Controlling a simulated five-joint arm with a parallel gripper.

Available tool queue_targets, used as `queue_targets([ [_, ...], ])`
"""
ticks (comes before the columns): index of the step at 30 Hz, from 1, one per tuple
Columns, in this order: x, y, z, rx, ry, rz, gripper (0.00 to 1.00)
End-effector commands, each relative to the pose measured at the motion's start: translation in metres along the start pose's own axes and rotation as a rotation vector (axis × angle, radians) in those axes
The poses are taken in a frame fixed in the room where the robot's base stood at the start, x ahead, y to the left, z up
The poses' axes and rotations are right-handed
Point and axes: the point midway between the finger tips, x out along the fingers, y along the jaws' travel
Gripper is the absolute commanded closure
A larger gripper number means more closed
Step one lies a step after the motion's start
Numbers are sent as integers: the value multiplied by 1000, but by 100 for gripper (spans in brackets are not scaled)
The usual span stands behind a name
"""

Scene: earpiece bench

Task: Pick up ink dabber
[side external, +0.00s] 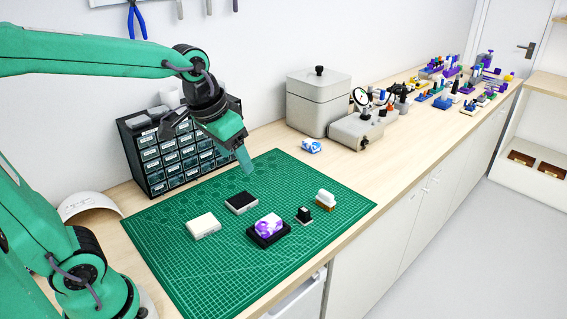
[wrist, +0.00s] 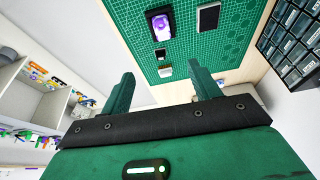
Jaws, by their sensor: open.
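A small black piece with a grey base (side external: 304,215) stands on the green mat's right part; it may be the ink dabber. A white-topped piece with a brown base (side external: 325,200) stands just behind it, and I cannot tell for certain which of the two is the dabber. In the wrist view the small black piece (wrist: 160,54) and the white one (wrist: 165,71) lie beyond my fingers. My gripper (side external: 245,163) is open and empty, above the mat's back part, apart from both pieces. Its two fingers (wrist: 163,82) show spread in the wrist view.
On the cutting mat (side external: 200,275) are a purple-and-white piece in a black tray (side external: 268,228), a cream block (side external: 202,225) and a dark block (side external: 241,202). A drawer cabinet (side external: 165,160) and a grey box (side external: 318,103) stand behind. The mat's front left is clear.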

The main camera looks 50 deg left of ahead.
Motion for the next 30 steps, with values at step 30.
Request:
queue_targets([
  [30, 174, 12, -125, 48, -278, 11, 38],
])
